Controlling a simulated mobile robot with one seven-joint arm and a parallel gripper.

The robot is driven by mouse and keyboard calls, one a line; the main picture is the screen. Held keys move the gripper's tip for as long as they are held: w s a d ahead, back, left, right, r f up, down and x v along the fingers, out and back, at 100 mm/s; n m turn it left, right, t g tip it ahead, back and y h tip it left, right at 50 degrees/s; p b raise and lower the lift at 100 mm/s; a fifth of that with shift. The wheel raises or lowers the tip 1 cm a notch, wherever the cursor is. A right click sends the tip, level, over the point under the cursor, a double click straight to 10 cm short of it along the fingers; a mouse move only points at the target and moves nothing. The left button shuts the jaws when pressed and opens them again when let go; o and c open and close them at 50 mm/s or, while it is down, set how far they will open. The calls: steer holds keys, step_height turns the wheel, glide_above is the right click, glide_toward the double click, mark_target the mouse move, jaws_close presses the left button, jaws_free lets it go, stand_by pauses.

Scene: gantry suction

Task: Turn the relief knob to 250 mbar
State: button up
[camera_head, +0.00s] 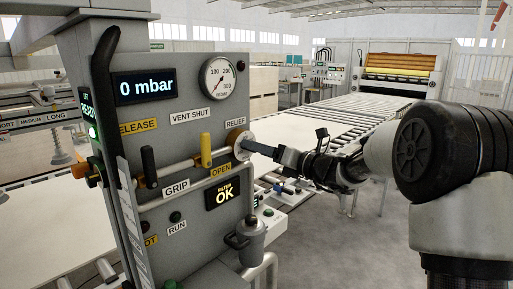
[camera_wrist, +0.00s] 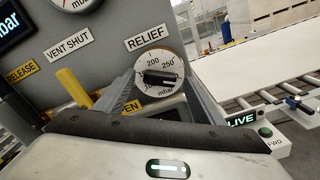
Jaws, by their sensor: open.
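The relief knob (camera_wrist: 160,77) is a black grip bar on a round white dial with a brass-coloured rim, under the RELIEF label. In the wrist view the bar lies nearly level; the 200 and 250 marks show above it, and lower marks are partly hidden. In the head view the relief knob (camera_head: 239,143) sits at the panel's right edge. My gripper (camera_head: 252,147) reaches it from the right. In the wrist view the fingers of my gripper (camera_wrist: 162,92) stand apart on either side of the knob; I cannot tell whether they touch it. The display (camera_head: 144,86) reads 0 mbar.
A round gauge (camera_head: 218,80) is above the knob. A yellow lever (camera_head: 206,150) labelled OPEN stands close left of it, and a black lever (camera_head: 149,167) farther left. A grey filter bowl (camera_head: 248,240) hangs below. A roller conveyor (camera_head: 335,120) runs behind my arm.

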steer(key=shift+x, duration=0.8)
steer(key=c, duration=1.1)
steer(key=shift+f+n+b, duration=0.15)
steer(key=shift+n+b, duration=0.15)
steer(key=shift+b, duration=0.25)
steer(key=n+b, duration=1.1)
steer(key=b, duration=0.2)
steer(key=shift+s+a, duration=0.1)
steer(key=shift+s, duration=0.05)
